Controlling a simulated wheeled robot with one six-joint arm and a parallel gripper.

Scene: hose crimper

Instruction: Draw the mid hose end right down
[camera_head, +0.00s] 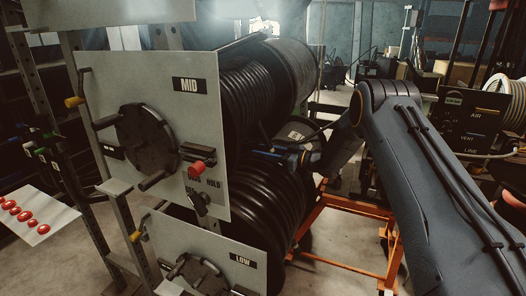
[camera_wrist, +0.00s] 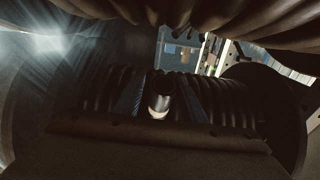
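The mid reel (camera_head: 246,98) carries black coiled hose behind the grey panel marked MID (camera_head: 188,85). My gripper (camera_head: 292,155) is at the right of the panel, low beside the mid reel and just above the low reel's hose. In the wrist view, a short metallic hose end (camera_wrist: 158,106) stands between the two dark fingers of my gripper (camera_wrist: 159,100). Whether the fingers touch it is too dark to tell. The hose end is hidden in the head view. A red-knobbed lever (camera_head: 198,168) is on the MID panel, by the HOLD marking.
The low reel (camera_head: 242,222) and its LOW panel (camera_head: 205,255) are below. An orange frame (camera_head: 345,233) stands on the floor behind my arm. A black box marked AIR, VENT and LINE (camera_head: 468,122) is at the right. Coils (camera_wrist: 220,18) hang close overhead in the wrist view.

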